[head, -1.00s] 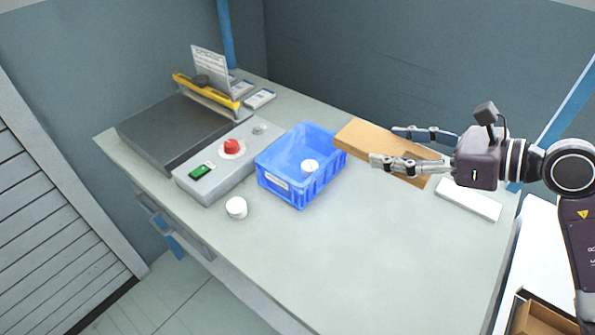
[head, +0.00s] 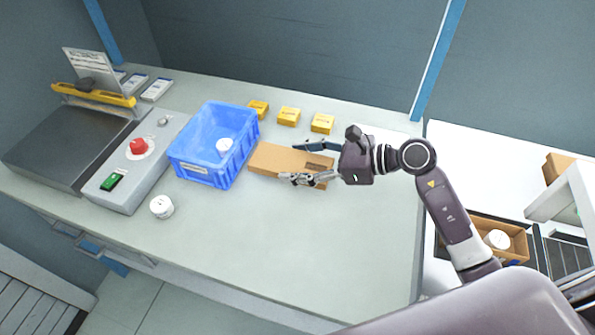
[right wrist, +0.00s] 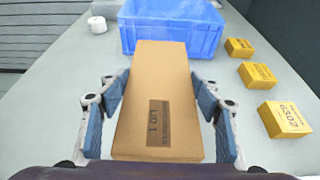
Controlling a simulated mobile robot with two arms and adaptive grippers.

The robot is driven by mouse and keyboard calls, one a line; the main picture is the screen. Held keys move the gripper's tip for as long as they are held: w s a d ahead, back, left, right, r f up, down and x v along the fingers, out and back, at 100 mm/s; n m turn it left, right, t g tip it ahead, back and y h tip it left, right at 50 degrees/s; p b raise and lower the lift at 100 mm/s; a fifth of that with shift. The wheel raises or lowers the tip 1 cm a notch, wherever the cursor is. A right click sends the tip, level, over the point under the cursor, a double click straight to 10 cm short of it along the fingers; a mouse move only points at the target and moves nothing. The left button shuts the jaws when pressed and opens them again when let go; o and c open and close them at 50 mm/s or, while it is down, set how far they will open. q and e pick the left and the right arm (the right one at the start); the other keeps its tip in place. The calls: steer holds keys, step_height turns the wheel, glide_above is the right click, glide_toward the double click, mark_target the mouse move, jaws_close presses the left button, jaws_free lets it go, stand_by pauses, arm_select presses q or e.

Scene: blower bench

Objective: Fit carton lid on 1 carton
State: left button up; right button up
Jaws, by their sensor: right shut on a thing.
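The carton lid (head: 273,158) is a flat brown cardboard piece, marked LID 1 in the right wrist view (right wrist: 160,75). My right gripper (head: 306,163) is shut on it, with one finger along each long side. The lid is over the bench just right of the blue bin; I cannot tell whether it touches the bench. My left gripper is not in view.
The blue bin (head: 186,168) holds a white round part (head: 224,145); another (head: 161,206) stands in front. Several yellow boxes (head: 289,116) are behind the lid. A control box (head: 125,180) is at left. A brown box (head: 556,168) is at far right.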

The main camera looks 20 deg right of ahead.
steer(key=shift+f, duration=2)
steer(key=shift+f, duration=0.1)
steer(key=shift+f, duration=0.15)
steer(key=o, duration=1.1)
steer(key=shift+r, duration=0.2)
